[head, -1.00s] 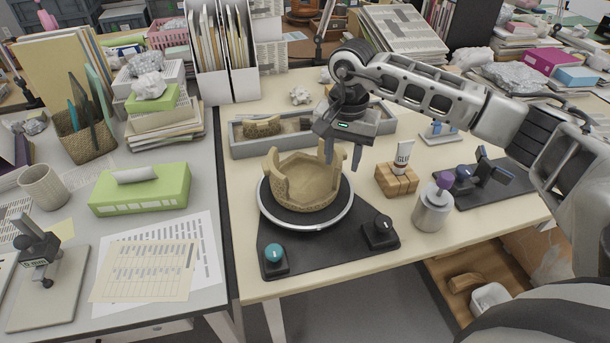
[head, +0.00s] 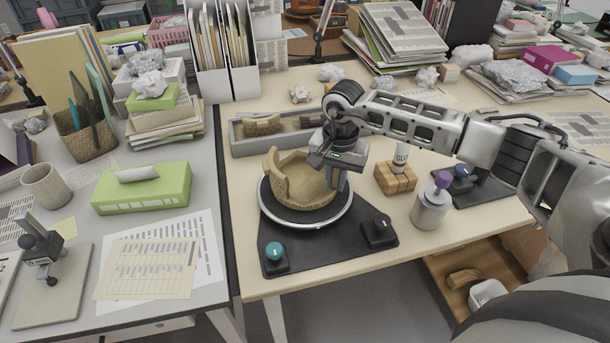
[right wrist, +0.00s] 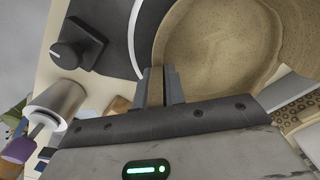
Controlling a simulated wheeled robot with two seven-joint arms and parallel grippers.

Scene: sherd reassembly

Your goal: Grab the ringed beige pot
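The beige pot (head: 297,185) stands upright on a round turntable (head: 279,217), its rim broken and uneven. My right gripper (head: 338,184) is at the right side of the pot's wall, coming down from above. In the right wrist view, the two fingers (right wrist: 161,86) sit close together with the pot's wall between them, and the hollow inside of the pot (right wrist: 215,45) shows beyond them. The gripper looks shut on this wall; the fingertips are partly hidden. My left gripper is not in view.
A grey tray (head: 240,147) with sherds lies behind the pot. A wooden block (head: 396,180) with a glue tube and a purple-topped jar (head: 431,209) stand to the right. Knobs (head: 379,230) (head: 274,254) sit on the turntable's base in front.

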